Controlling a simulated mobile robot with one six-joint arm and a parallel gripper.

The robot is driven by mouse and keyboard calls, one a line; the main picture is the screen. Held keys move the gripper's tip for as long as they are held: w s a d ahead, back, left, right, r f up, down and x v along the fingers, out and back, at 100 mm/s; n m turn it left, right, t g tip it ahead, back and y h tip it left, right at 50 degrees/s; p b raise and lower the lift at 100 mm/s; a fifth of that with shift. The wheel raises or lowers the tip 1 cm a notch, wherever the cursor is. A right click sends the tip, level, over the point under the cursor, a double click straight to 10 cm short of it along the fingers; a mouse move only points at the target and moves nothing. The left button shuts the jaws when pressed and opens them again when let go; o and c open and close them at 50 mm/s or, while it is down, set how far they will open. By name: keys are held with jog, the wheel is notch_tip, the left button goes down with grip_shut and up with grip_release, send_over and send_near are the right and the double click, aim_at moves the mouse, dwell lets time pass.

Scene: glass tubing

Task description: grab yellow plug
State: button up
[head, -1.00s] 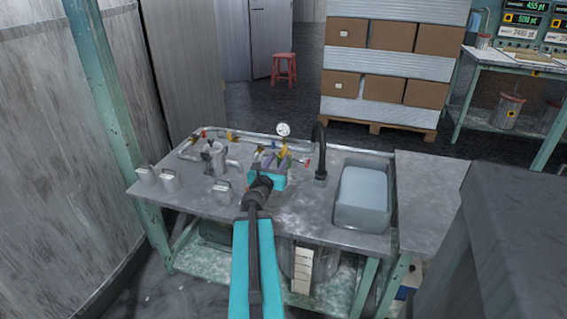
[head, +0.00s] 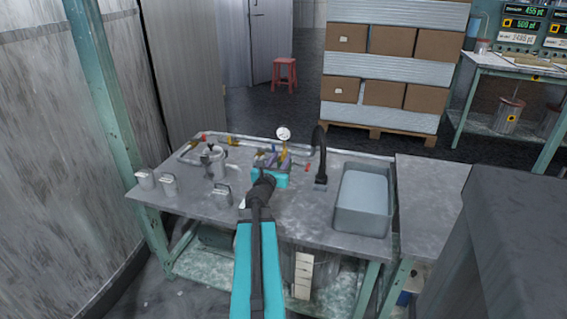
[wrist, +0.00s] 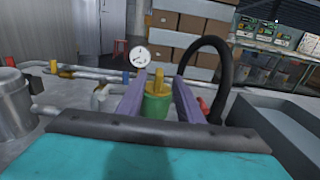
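In the wrist view, a yellow plug (wrist: 158,83) stands upright on top of a green cylindrical piece (wrist: 157,106). My gripper (wrist: 158,92) has its two purple fingers spread apart, one to each side of the plug and green piece. I cannot tell whether either finger touches them. In the head view, my gripper (head: 271,160) is over the back middle of the metal table, with yellow showing near its fingers. The lower part of the green piece is hidden behind my gripper's body.
A round gauge (wrist: 136,56) and pipes stand behind. A black curved faucet (head: 320,155) rises close on the right, beside a sink (head: 363,200). A metal pot (head: 214,160) and metal containers (head: 168,184) stand on the left.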

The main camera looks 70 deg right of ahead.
aim_at(283, 155)
jog(key=shift+w+d, duration=0.2)
jog(key=shift+d, duration=2.4)
grip_shut()
